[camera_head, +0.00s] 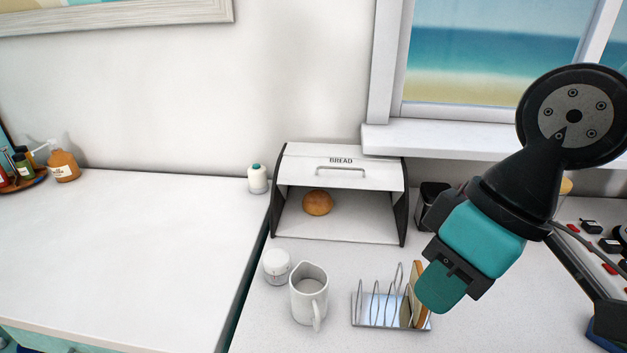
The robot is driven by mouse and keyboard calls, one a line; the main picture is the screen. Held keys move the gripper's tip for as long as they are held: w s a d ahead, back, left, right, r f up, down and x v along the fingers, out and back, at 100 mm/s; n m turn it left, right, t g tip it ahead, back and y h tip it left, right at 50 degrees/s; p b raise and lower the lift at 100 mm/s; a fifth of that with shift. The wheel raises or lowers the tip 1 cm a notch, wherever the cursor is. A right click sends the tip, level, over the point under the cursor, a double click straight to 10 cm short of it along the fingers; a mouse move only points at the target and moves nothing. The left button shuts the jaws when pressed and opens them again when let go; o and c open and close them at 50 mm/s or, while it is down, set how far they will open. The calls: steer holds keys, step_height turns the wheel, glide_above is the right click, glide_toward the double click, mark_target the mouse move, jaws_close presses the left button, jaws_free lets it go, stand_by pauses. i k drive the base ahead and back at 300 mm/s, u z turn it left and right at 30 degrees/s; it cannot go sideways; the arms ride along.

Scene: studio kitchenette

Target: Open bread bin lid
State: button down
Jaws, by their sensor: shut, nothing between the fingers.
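The bread bin (404,205) stands on the counter against the back wall, white with black side panels. Its lid (300,165), marked BREAD and fitted with a bar handle (341,170), is raised at the top, so the front is open. A round bread roll (318,203) sits inside on the bin floor. My gripper (437,300) is shut and empty, in front of the bin and to its right, by the toast rack in the picture. It appears apart from the lid and the handle. The fingertips are partly hard to make out.
A toast rack (375,322) holding a slice of toast, a white jug (308,300) and a white round timer (277,264) stand before the bin. A dark container (432,200) is at its right, a small white shaker (257,179) at its left. The left counter (120,245) is largely clear.

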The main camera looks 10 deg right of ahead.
mark_target(297, 170)
steer(key=u, duration=0.85)
steer(key=k, duration=1.15)
steer(key=u, duration=0.85)
steer(key=i, duration=1.35)
steer(key=z, duration=1.3)
steer(key=i, duration=0.7)
steer(key=z, duration=0.8)
